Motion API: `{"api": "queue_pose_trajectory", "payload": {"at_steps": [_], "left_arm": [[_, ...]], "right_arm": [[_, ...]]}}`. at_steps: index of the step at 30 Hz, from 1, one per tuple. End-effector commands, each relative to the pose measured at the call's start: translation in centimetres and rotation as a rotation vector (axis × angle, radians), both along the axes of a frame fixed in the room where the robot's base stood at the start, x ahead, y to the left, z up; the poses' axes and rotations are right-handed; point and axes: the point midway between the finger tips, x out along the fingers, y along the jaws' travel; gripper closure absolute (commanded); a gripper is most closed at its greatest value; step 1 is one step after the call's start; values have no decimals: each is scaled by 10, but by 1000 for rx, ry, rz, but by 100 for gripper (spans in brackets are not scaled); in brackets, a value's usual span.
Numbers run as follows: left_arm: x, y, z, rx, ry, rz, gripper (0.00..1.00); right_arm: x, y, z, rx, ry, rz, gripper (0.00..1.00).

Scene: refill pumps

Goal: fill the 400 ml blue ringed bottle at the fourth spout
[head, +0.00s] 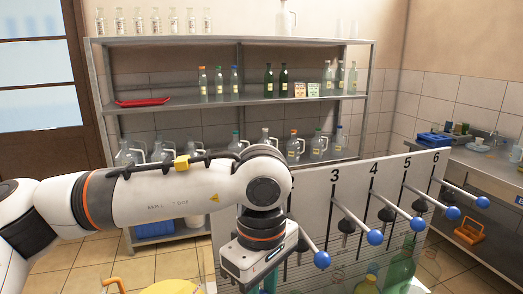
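My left arm reaches in from the left across the middle, and its gripper (262,278) hangs low in front of the panel near lever 2. Its fingers are hidden or cut off by the lower edge, so I cannot tell open from shut. A small strip of teal-blue glass (270,282) shows just beside the hand; I cannot see rings on it or whether it is held. The white pump panel (318,190) carries numbers 3 to 6. The fourth spout (387,214) is a dark nozzle below number 4, with a blue-knobbed lever (417,224). My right gripper is not in view.
Other blue-knobbed levers (375,237) stick out from the panel. A large green bottle (400,270) and a yellow-topped bottle (367,285) stand low in front. A metal shelf (220,105) with bottles and jugs is behind; a sink counter (480,175) is at right.

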Motion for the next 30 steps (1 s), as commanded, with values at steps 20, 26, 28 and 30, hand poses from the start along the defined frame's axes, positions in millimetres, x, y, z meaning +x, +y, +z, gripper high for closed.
{"api": "queue_pose_trajectory", "payload": {"at_steps": [20,26,28,30], "left_arm": [[0,0,38,-2,-1,1,90],[0,0,59,-1,-1,0,90],[0,0,66,-1,-1,0,90],[0,0,63,-1,-1,0,67]], "right_arm": [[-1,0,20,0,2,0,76],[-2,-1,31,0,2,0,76],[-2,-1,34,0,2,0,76],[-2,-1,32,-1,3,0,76]]}}
